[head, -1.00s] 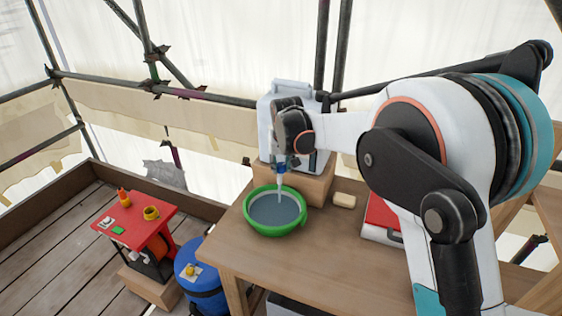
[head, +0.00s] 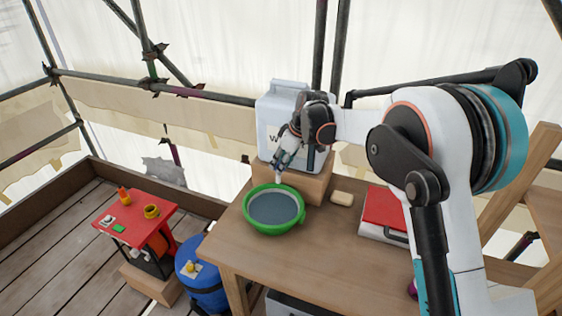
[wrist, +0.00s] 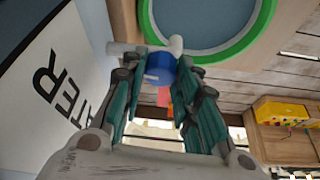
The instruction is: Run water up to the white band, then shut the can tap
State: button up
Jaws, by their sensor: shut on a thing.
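The white water can (head: 272,112) stands on a wooden block (head: 300,183) on the table. Its white spout (head: 279,178) points over the green bowl (head: 301,224). I see no stream below the spout now. The fingers partly hide the tap in the head view.
A pale block (head: 342,199) and a red-and-white case (head: 384,210) lie to the right on the wooden table (head: 330,255). A blue drum (head: 203,285) and a red stand (head: 140,215) are at the left on the plank floor. Scaffold poles run behind.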

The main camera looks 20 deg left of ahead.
jog(key=shift+n, duration=0.6)
jog(key=shift+g, duration=0.3)
jog(key=o, duration=1)
jog(key=shift+o, duration=0.2)
jog(key=shift+d+r, duration=0.1)
jog(key=v, duration=1.1)
jog(key=shift+d+r, duration=0.2)
jog(key=shift+r, duration=0.1)
